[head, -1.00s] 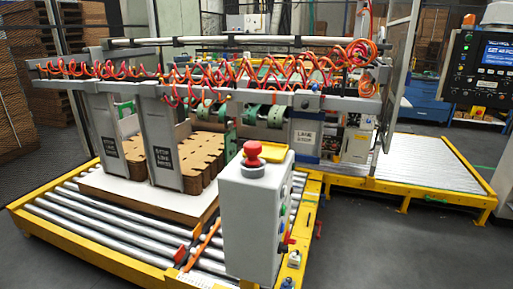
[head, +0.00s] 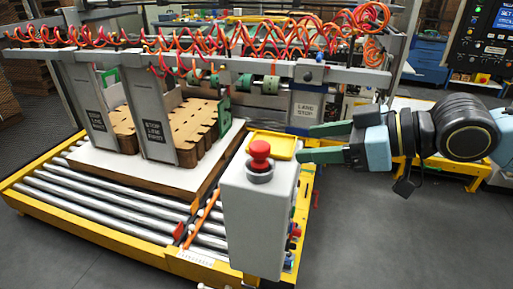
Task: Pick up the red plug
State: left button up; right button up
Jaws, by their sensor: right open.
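A small red part that looks like the red plug (head: 295,231) sticks out from the right side of the grey control box (head: 252,225). It is small, and I cannot make out its exact shape. My right gripper (head: 304,143) has come in from the right, with its two green fingers apart and nothing between them. My left gripper is out of view.
A roller conveyor (head: 100,213) with stacked brown cardboard blanks (head: 187,125) lies behind and left. A control panel (head: 485,45) stands at upper right. The floor right of the box is clear.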

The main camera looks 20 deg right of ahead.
aim_at(252, 149)
jog(key=p+x, duration=0.1)
jog(key=x, duration=0.7)
jog(key=shift+s+a+p, duration=0.1)
jog(key=shift+s+p, duration=0.05)
jog(key=shift+p, duration=0.2)
jog(key=p+x, duration=0.1)
jog(key=x, duration=0.3)
jog(key=shift+w+a, duration=0.1)
jog(key=shift+w, duration=0.1)
jog(key=shift+w+a+f, duration=0.25)
jog(key=shift+a, duration=0.05)
jog(key=c, duration=1.1)
